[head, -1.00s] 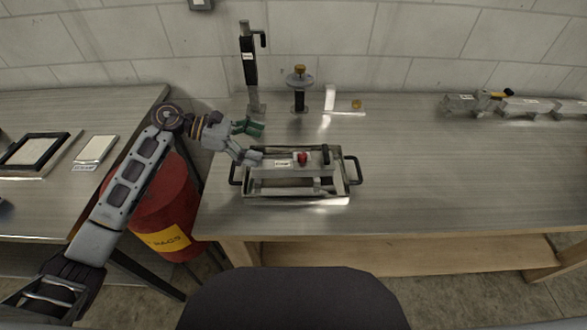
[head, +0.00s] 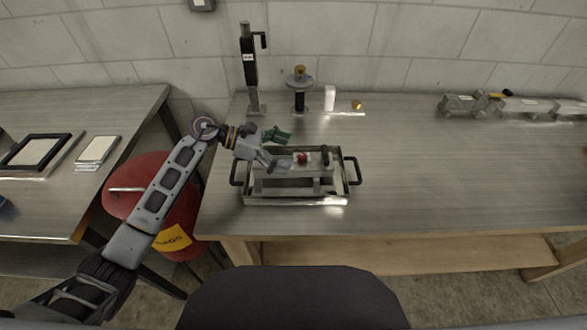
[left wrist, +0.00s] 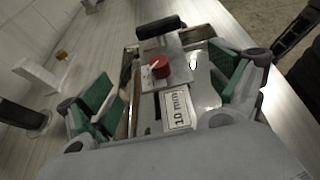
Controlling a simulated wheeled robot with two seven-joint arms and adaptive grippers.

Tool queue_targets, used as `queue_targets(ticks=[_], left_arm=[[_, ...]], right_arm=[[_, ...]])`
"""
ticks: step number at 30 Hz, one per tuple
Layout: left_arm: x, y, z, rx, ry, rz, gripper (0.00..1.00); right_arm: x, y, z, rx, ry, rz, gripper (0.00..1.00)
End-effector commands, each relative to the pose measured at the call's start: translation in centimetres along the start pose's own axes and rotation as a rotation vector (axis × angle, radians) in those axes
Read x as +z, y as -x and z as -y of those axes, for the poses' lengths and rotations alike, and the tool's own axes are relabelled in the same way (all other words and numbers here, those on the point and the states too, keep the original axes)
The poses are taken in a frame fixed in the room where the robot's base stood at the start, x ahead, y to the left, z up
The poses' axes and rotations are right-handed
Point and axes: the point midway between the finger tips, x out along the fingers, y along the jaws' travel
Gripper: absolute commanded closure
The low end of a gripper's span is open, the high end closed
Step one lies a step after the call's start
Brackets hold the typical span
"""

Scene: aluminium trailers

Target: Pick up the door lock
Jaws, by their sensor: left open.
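A metal piece with a red knob (head: 303,158), which looks like the door lock, sits in a shallow metal tray (head: 300,201) with dark side handles. In the left wrist view the red knob (left wrist: 159,66) stands on a plate, with a "10 mm" label (left wrist: 178,108) nearer the camera. My left gripper (head: 280,150) is open at the tray's upper left. In the left wrist view its green-padded fingers (left wrist: 165,92) are spread on either side of the labelled piece. Contact cannot be told. My right gripper is not in view.
A black height stand (head: 250,70) and a small round-topped stand (head: 300,90) are behind the tray. Metal parts (head: 500,105) lie at the back right. The bench's right half is mostly clear. A red drum (head: 150,190) stands in the gap on the left.

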Motion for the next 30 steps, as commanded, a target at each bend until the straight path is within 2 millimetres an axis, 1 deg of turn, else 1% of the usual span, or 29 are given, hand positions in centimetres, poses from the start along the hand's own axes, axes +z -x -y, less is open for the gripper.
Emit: queue_targets(ticks=[6, 11, 17, 24, 30], left_arm=[[0.0, 0.0, 0.0, 0.0, 0.0, 0.0, 0.08], [0.0, -0.4, 0.0, -0.001, 0.001, 0.001, 0.08], [0.1, -2.0, 0.0, -0.001, 0.001, 0.003, 0.08], [0.1, -4.4, 0.0, -0.001, 0.001, 0.003, 0.08], [0.1, -5.4, 0.0, 0.0, 0.001, 0.001, 0.08]], right_arm=[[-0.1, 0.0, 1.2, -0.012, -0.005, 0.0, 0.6], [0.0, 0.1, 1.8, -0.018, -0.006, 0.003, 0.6], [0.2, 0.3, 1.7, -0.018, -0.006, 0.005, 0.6], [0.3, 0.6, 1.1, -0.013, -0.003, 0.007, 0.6], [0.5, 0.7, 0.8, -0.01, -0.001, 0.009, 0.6]])
